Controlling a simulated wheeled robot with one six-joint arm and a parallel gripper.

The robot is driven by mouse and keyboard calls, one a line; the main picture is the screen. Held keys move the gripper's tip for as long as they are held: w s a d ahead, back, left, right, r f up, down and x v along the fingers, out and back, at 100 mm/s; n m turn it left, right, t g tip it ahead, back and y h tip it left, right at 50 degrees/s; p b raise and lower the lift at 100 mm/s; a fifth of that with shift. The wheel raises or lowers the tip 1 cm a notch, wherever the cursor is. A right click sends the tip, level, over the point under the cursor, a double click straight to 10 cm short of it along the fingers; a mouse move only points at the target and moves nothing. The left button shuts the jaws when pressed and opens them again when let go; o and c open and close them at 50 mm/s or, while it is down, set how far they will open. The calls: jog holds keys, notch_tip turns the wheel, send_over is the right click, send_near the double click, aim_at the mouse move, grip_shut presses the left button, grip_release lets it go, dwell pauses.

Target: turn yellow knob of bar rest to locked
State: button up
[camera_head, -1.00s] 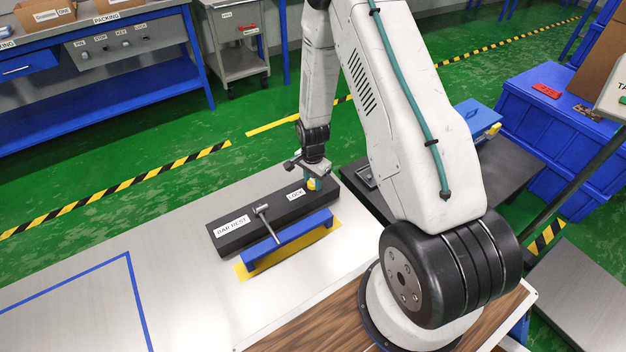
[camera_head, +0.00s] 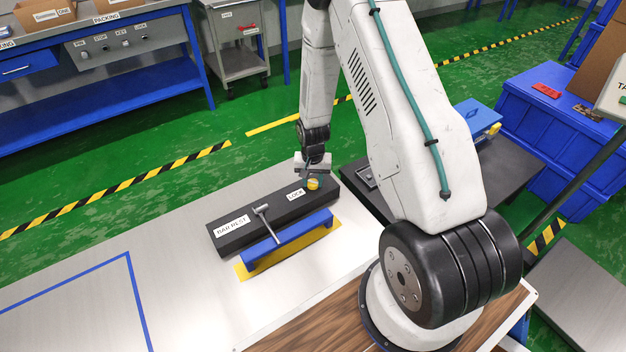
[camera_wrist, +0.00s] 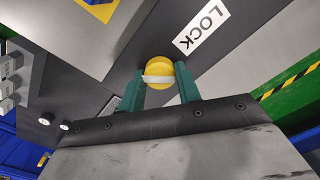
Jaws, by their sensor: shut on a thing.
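The bar rest (camera_head: 283,209) is a long dark block on the bench with labels reading BAR REST and LOCK. The yellow knob (camera_head: 313,184) sits near its right end, beside the LOCK label (camera_head: 296,194). The knob is round with a pale stripe across it in the wrist view (camera_wrist: 158,76). My gripper (camera_wrist: 159,85) points down at the knob, its two green fingers shut on opposite sides of it. The LOCK label also shows in the wrist view (camera_wrist: 201,28), up and right of the knob. I cannot tell whether the knob is locked.
A blue rail (camera_head: 287,240) on a yellow plate lies in front of the block, with a grey T-shaped lever (camera_head: 265,220) between them. The metal bench (camera_head: 190,290) is clear to the left. A dark table (camera_head: 475,160) and blue crates (camera_head: 540,130) stand to the right.

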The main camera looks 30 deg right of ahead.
aim_at(313, 182)
jog(key=n, duration=0.5)
jog(key=shift+n, duration=2.5)
jog(key=o, duration=1)
jog(key=shift+c, duration=0.2)
notch_tip(313, 182, up, 8)
jog(key=shift+f, duration=0.1)
